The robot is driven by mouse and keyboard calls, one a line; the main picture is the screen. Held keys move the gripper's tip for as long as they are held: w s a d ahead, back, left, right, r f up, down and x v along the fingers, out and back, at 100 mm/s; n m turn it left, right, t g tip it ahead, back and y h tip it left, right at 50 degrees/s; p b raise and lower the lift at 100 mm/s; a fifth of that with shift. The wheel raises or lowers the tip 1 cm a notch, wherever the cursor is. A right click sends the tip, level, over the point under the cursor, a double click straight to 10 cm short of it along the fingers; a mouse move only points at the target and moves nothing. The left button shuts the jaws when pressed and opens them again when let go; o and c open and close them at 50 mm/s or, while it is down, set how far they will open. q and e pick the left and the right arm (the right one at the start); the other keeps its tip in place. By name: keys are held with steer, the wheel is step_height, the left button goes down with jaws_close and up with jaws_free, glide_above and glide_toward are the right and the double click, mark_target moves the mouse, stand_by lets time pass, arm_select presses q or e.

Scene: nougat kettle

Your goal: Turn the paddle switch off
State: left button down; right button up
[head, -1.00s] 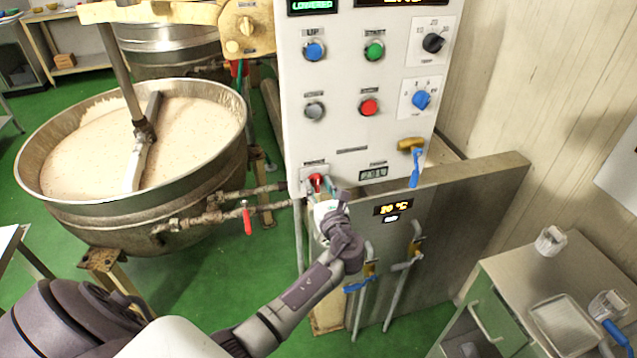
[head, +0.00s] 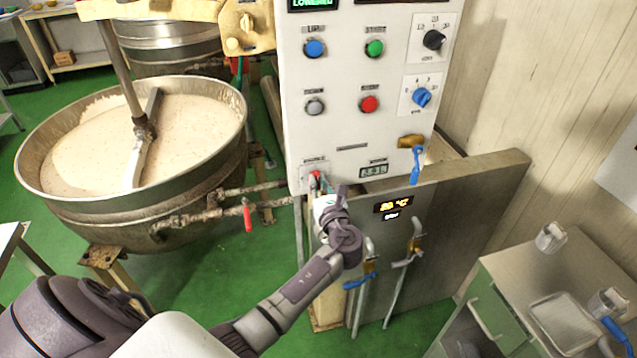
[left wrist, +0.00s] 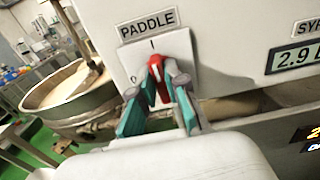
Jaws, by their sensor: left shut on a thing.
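The paddle switch is a red knob (left wrist: 158,76) on a white plate under the PADDLE label, with an "I" mark above it and a "0" mark to its left. In the left wrist view it is close to upright, leaning slightly. My left gripper (left wrist: 157,92) has its teal-padded fingers on either side of the knob and is shut on it. In the head view the knob (head: 316,176) shows small at the lower left of the white control panel (head: 340,130), with my left gripper (head: 320,196) against it. My right gripper is out of view.
A large kettle (head: 60,208) of pale mass stands left, with a pipe and red-handled valve (head: 248,219). The panel carries several buttons and dials. Blue-handled taps (head: 360,281) sit below right. A cabinet with a tray (head: 566,323) stands at lower right.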

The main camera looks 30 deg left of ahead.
arm_select(q)
steer(key=shift+f, duration=0.1)
steer(key=shift+s+a+f+n+b, duration=0.1)
steer(key=shift+f+n+b, duration=0.05)
steer(key=shift+n+b, duration=3.9)
steer(key=shift+s+a+f+n+b, duration=0.15)
steer(key=shift+n+b, duration=2.9)
steer(key=shift+n, duration=1.9)
steer(key=shift+d, duration=0.1)
steer(key=c, duration=1.2)
jaws_free()
steer(key=shift+r, duration=0.1)
